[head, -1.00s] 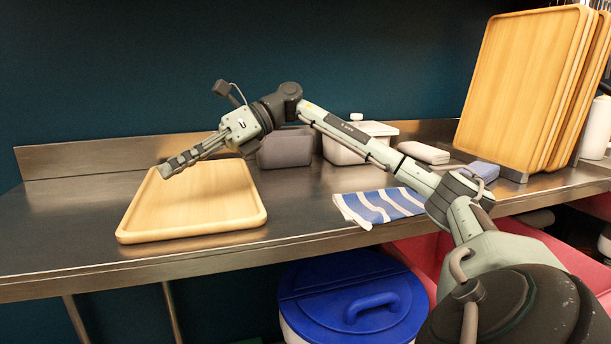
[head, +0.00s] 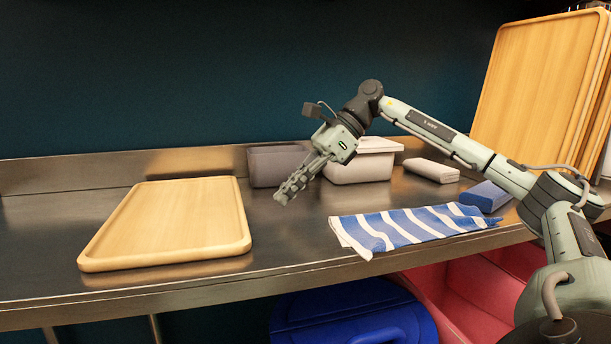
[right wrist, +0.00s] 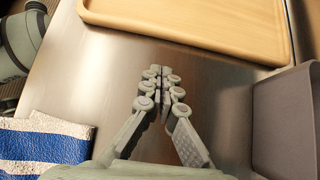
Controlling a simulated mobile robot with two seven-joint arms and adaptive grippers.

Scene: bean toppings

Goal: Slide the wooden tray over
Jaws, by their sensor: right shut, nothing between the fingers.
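The wooden tray (head: 170,222) lies flat on the steel counter at the left in the head view, its front edge near the counter's front edge. It also shows at the top of the right wrist view (right wrist: 200,22). My right gripper (head: 283,198) is shut and empty, pointing down and left above the counter. It is to the right of the tray and apart from it. In the right wrist view the closed fingertips (right wrist: 160,70) sit below the tray's near edge with bare counter between. My left gripper is not in view.
A grey bin (head: 275,167) and a lidded white container (head: 358,164) stand behind my right gripper. A blue-striped cloth (head: 405,226) lies to its right. More wooden trays (head: 535,90) stand upright at far right. Bare counter (head: 285,235) separates tray and cloth.

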